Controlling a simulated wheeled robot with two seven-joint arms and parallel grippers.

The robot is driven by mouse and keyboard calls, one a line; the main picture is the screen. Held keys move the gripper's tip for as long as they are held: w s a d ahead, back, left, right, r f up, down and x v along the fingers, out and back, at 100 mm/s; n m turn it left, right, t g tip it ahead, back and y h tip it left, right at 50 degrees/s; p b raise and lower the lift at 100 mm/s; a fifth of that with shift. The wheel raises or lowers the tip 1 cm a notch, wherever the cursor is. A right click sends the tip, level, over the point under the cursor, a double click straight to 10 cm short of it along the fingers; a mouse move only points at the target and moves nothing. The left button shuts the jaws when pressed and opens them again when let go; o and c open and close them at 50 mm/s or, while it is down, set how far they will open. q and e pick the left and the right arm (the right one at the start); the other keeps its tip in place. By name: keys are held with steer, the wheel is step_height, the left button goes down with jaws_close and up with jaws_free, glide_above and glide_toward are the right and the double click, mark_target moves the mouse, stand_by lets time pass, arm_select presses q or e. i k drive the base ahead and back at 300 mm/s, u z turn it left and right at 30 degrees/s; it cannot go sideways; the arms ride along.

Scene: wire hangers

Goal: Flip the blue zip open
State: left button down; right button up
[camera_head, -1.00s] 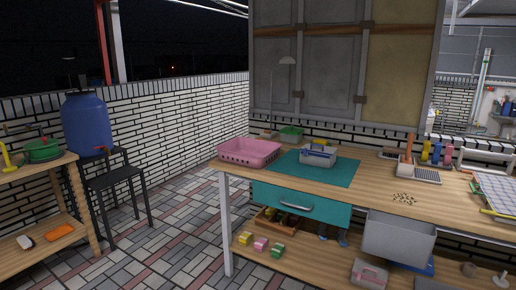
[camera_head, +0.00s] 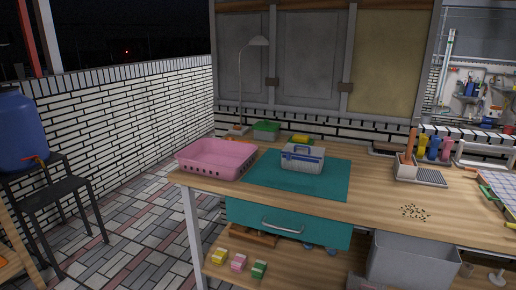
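A small grey-white box with a blue band and blue handle or latch (camera_head: 302,158) stands on a teal mat (camera_head: 262,176) on the wooden workbench. It is the only blue-trimmed container on the mat and appears closed. I cannot make out a separate zip at this size. Neither of my grippers shows in the head view.
A pink basket (camera_head: 217,159) sits left of the mat at the bench's left end. A lamp (camera_head: 240,90) and a green container (camera_head: 266,131) stand behind. A holder with colored bottles (camera_head: 433,150) is at right.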

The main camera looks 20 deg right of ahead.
mark_target(301, 163)
steer(key=z, duration=0.55)
steer(key=i, duration=0.85)
steer(key=z, duration=0.7)
